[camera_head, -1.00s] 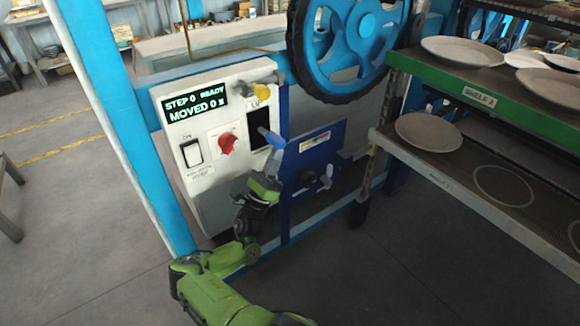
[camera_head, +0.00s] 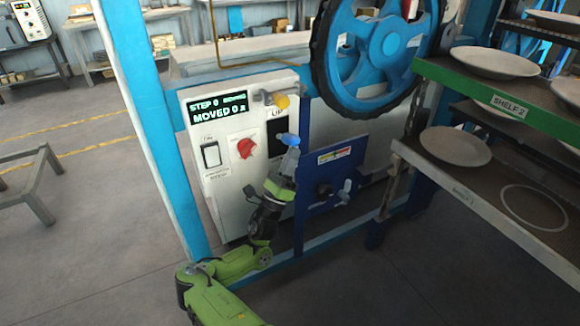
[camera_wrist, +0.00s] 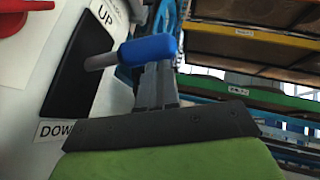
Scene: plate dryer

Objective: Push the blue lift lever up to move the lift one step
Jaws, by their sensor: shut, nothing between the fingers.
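The blue lift lever (camera_head: 290,139) sticks out of a black slot plate (camera_head: 277,131) on the white control box. In the wrist view its blue handle (camera_wrist: 148,48) is on a grey shaft, between the UP label (camera_wrist: 104,13) and the DOWN label (camera_wrist: 55,129). My gripper (camera_wrist: 158,66) is shut and empty, its fingertips directly under the handle, seemingly touching it. In the head view my gripper (camera_head: 286,154) is just below the lever, in front of the box. The display (camera_head: 217,109) reads STEP 0 and MOVED 0; its status word is hard to read.
A red knob (camera_head: 246,148) and a white switch (camera_head: 211,154) sit left of the slot. A yellow-ended handle (camera_head: 280,101) is above it. A blue panel with a crank (camera_head: 344,189) is to the right. Shelves with plates (camera_head: 454,146) stand at right.

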